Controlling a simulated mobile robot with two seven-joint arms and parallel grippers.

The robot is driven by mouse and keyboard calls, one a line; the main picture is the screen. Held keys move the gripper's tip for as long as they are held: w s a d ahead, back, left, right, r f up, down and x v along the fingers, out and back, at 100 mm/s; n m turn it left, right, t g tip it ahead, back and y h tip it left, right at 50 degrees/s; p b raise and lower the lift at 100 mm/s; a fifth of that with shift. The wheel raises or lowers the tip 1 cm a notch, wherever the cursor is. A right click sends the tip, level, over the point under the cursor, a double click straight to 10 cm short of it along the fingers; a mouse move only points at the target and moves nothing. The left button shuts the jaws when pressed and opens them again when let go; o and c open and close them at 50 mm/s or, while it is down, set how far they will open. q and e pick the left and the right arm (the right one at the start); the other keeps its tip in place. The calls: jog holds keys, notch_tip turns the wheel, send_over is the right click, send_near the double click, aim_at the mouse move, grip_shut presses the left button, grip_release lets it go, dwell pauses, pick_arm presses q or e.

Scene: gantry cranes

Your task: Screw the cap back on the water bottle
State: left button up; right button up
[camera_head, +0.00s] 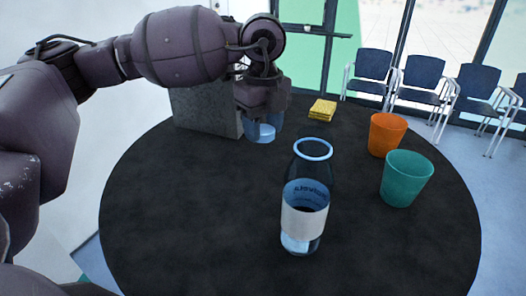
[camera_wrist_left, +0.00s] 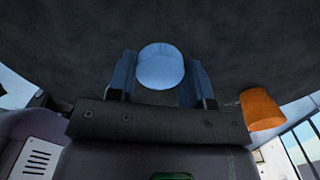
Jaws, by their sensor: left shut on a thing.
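The clear water bottle (camera_head: 304,205) with a white label stands upright on the table in the head view. Its blue-rimmed mouth is open and uncovered. My left gripper (camera_head: 263,126) is behind and left of the bottle, apart from it, pointing down. It is shut on the light blue cap (camera_head: 264,132), which shows below the fingers. In the left wrist view the cap (camera_wrist_left: 161,66) sits between the two blue-grey fingers. I cannot tell whether the cap touches the table. My right gripper is not in view.
The round dark table (camera_head: 190,220) has free room at left and front. A teal cup (camera_head: 406,179) and an orange cup (camera_head: 386,134) stand right of the bottle. A yellow sponge (camera_head: 322,109) lies at the back.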

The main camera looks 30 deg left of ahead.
aim_at(263, 129)
pick_arm(q)
notch_tip(263, 129, up, 12)
jog(key=shift+b, duration=0.3)
dwell(0.3)
